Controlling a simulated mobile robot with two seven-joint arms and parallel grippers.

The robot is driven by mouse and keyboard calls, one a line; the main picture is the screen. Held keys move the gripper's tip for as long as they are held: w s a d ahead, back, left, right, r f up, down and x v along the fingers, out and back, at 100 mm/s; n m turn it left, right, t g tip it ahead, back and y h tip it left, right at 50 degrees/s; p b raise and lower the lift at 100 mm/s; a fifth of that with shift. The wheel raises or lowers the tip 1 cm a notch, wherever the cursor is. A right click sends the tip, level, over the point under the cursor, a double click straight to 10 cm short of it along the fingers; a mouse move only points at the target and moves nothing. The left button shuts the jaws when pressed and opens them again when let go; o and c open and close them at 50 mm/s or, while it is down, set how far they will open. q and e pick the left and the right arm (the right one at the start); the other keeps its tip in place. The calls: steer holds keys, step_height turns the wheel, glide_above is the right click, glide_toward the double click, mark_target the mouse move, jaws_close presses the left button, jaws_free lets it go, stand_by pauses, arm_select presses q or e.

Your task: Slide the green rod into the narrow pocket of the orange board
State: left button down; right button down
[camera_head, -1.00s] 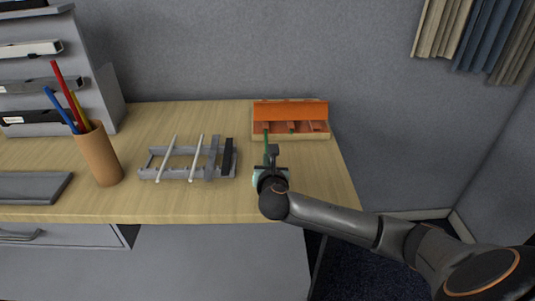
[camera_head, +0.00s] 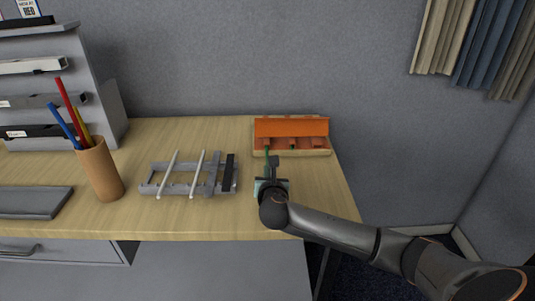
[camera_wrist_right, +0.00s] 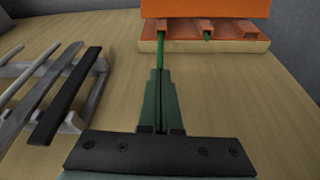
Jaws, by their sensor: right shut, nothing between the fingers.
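The orange board (camera_head: 290,128) lies at the back right of the table with a raised orange back and several pockets along its front. It also shows at the top of the right wrist view (camera_wrist_right: 205,9). A thin green rod (camera_wrist_right: 161,50) points into the left pocket; its far end is hidden in the board. A second green piece (camera_wrist_right: 208,36) shows in a pocket to its right. My right gripper (camera_wrist_right: 160,72) is shut and empty, its tips at or just behind the rod's near end; I cannot tell whether they touch. My left gripper is out of view.
A grey rack (camera_head: 185,189) with two pale rods and a black bar stands left of my right gripper. A brown pencil cup (camera_head: 100,170) and a dark tray (camera_head: 35,202) are farther left. The table between rack and board is clear.

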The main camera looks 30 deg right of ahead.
mark_target(267, 155)
steer(key=shift+w+d, duration=0.7)
steer(key=shift+w, duration=0.4)
steer(key=shift+w+d, duration=0.65)
steer(key=shift+w, duration=0.5)
steer(key=shift+w+d, duration=0.7)
steer(key=shift+w, duration=0.4)
stand_by(0.6)
steer(key=shift+p+v, duration=0.7)
steer(key=shift+v, duration=0.2)
steer(key=shift+s+a+f+p, duration=0.15)
steer(key=shift+s+a+p, duration=0.2)
steer(key=shift+s, duration=0.2)
steer(key=shift+f, duration=0.1)
steer(key=p+v, duration=0.1)
steer(key=v, duration=1.1)
steer(key=shift+a, duration=0.15)
steer(key=shift+s, duration=0.1)
